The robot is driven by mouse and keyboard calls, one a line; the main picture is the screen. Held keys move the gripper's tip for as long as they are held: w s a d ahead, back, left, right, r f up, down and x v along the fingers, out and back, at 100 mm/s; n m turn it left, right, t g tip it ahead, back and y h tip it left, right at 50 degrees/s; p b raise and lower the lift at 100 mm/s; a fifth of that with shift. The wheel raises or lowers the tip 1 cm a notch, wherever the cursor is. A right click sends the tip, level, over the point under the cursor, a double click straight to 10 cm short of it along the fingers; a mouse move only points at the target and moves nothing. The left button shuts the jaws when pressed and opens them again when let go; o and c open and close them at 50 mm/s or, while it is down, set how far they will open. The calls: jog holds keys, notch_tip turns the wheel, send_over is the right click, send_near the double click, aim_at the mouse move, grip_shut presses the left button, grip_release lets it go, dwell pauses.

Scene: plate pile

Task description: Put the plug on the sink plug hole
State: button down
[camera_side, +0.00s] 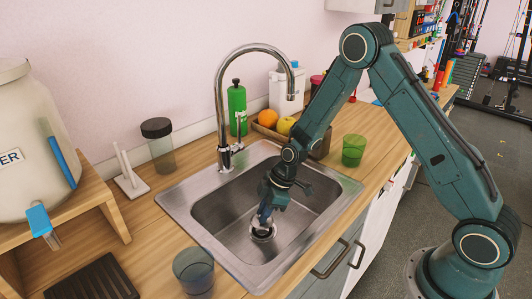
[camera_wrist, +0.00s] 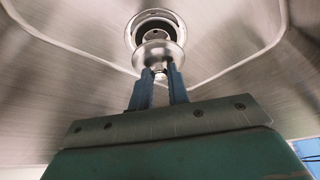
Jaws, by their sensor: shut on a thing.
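My gripper (camera_side: 265,213) is down inside the metal sink (camera_side: 187,196), just above the drain area. In the wrist view its two blue fingers (camera_wrist: 160,78) are shut on the knob of the metal plug (camera_wrist: 158,54). The plug is a round silver disc with a stem. The sink plug hole (camera_wrist: 156,16) shows just beyond the plug as a bright ring, partly hidden by it. In the side view the plug hole (camera_side: 262,236) is below the fingertips. I cannot tell whether the plug touches the hole.
The faucet (camera_side: 220,100) arches over the back of the sink. A dark glass (camera_side: 193,270) stands by the near left corner and a green cup (camera_side: 353,150) to the right. A fruit tray, a green bottle (camera_side: 237,105) and a lidded jar (camera_side: 160,148) stand behind.

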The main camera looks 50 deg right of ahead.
jog(key=shift+f, duration=1.8)
jog(key=shift+f, duration=0.1)
jog(key=c, duration=1.3)
grip_release()
jog(key=shift+c, duration=0.2)
jog(key=v, duration=1.2)
